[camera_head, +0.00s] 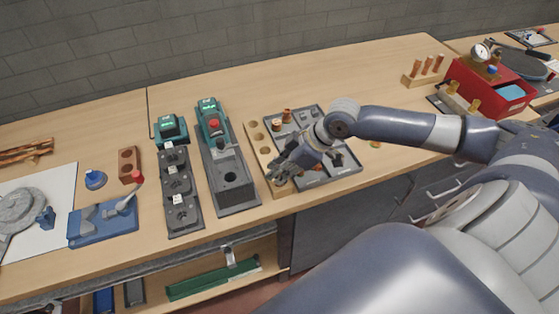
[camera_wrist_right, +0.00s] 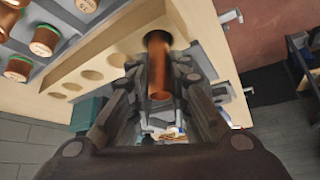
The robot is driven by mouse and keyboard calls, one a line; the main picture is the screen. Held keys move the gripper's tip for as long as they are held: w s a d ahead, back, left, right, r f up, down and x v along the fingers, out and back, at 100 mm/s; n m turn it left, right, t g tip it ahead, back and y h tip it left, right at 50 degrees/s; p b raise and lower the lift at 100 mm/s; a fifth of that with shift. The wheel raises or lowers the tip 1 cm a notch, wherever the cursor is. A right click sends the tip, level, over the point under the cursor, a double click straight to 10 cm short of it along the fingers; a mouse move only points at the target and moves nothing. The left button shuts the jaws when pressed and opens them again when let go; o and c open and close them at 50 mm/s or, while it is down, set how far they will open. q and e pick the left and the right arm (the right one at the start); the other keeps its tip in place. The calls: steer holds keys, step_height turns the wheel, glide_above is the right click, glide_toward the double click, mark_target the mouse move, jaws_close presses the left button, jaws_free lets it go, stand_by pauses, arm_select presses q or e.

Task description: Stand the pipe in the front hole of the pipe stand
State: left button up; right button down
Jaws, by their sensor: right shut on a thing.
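The pipe stand is a long pale wooden block (camera_head: 258,146) with a row of round holes. It also fills much of the right wrist view (camera_wrist_right: 112,48). My right gripper (camera_head: 283,170) is over the front end of the stand in the head view. In the right wrist view its fingers (camera_wrist_right: 160,88) are shut on a copper pipe (camera_wrist_right: 159,68). The pipe's far end meets the stand at the hole at the end of the row. I cannot tell how deep it sits. The other holes in view look empty. My left gripper is not in view.
A grey tray (camera_head: 345,183) with copper fittings (camera_wrist_right: 45,40) lies right beside the stand. A grey machine with a green display (camera_head: 222,160) stands close on the left. A red box (camera_head: 480,87) is far right. The bench's front edge is just before the stand.

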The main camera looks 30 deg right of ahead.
steer(key=shift+s, duration=0.1)
steer(key=c, duration=1.4)
jaws_free()
steer(key=shift+f, duration=0.1)
steer(key=shift+c, duration=0.2)
steer(key=shift+d+r, duration=0.1)
steer(key=shift+r, duration=0.1)
steer(key=v, duration=1.1)
steer(key=shift+r, duration=0.3)
